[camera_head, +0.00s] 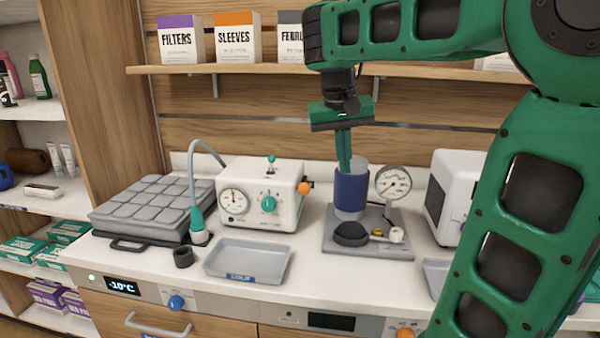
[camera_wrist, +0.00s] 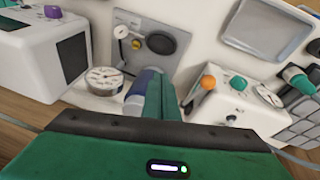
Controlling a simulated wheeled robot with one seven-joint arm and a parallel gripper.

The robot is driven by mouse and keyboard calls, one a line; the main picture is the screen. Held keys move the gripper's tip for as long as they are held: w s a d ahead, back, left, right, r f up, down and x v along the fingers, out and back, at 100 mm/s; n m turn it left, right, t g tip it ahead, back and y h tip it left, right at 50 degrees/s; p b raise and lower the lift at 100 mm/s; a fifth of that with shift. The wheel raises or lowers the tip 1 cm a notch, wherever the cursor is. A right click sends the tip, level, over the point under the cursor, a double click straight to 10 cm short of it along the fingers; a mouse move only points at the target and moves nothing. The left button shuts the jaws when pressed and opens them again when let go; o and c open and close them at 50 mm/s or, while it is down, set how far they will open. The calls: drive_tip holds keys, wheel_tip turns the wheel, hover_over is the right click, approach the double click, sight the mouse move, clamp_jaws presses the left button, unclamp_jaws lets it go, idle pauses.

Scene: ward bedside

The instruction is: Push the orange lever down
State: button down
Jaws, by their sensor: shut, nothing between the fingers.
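The orange lever (camera_head: 304,188) shows as a round orange knob on the right side of a white box (camera_head: 262,172) with a dial and a teal knob. In the wrist view the orange lever (camera_wrist: 208,82) is right of my fingers. My gripper (camera_head: 344,160) is shut and empty, pointing down. Its fingertips appear above and to the right of the lever in the head view, apart from it. They overlap the top of a blue-banded cylinder (camera_head: 351,195); whether they touch it I cannot tell. The shut fingers (camera_wrist: 160,98) also show in the wrist view.
The cylinder stands on a grey plate (camera_head: 340,242) with a round gauge (camera_head: 393,182). A grey tray (camera_head: 248,262) lies in front of the white box. A gridded grey block (camera_head: 150,205) is at left, and another white machine (camera_head: 455,195) is at right. A shelf (camera_head: 290,69) runs behind.

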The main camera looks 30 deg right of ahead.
wheel_tip(320, 180, up, 7)
drive_tip(key=t, duration=0.1)
hover_over(308, 186)
drive_tip(key=w, duration=0.3)
drive_tip(key=shift+w+a, duration=0.2)
drive_tip(key=shift+a, duration=0.1)
drive_tip(key=shift+s+d+f, duration=0.1)
drive_tip(key=shift+d+f, duration=0.05)
drive_tip(key=shift+f, duration=1.8)
drive_tip(key=shift+s+d+f, duration=0.1)
drive_tip(key=shift+f, duration=1.85)
drive_tip(key=shift+s+d+f, duration=0.1)
drive_tip(key=shift+d+f, duration=0.05)
drive_tip(key=shift+f, duration=1.8)
drive_tip(key=shift+a, duration=0.1)
